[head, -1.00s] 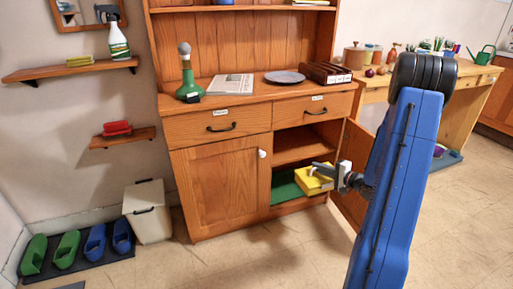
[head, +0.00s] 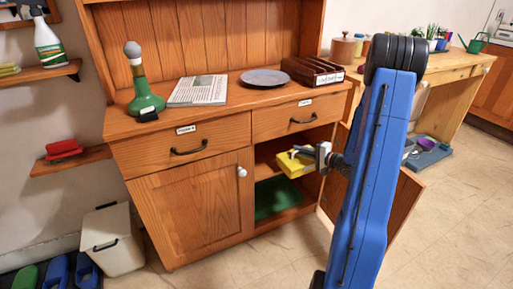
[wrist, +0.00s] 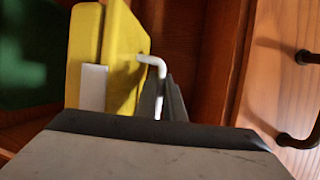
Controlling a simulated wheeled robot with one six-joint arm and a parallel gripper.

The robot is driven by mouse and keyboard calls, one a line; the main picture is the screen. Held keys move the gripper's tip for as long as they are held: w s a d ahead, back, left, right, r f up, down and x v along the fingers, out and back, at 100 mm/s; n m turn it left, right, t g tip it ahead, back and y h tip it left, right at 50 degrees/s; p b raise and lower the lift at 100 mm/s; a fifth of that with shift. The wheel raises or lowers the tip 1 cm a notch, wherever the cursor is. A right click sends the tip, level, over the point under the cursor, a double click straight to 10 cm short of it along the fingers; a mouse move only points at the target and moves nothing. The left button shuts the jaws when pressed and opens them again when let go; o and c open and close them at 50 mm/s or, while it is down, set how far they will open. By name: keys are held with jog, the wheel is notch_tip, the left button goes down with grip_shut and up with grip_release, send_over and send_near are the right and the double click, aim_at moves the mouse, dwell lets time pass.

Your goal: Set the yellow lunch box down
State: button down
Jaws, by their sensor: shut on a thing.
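The yellow lunch box (head: 291,165) is in my gripper (head: 312,155), at the open right-hand compartment of the wooden cabinet. In the wrist view the yellow lunch box (wrist: 117,50) fills the upper left, with a white bent handle (wrist: 153,66) and a white latch on it. My gripper (wrist: 165,105) is shut at the handle, though the fingers are partly hidden. The box is held above the green mat (head: 278,197) on the compartment floor, apart from it. The green surface (wrist: 28,55) also shows at the left of the wrist view.
The open cabinet door (head: 400,212) stands to the right of the compartment, close to my arm. A closed door (head: 200,210) is at left, and drawers are above.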

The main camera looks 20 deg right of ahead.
jog(key=r+x, duration=0.1)
jog(key=x, duration=1.4)
jog(key=shift+w+a+r, duration=0.2)
jog(key=shift+w, duration=0.3)
jog(key=shift+f, duration=0.1)
jog(key=c, duration=1.8)
grip_release()
jog(key=shift+c, duration=0.2)
jog(key=v, duration=1.2)
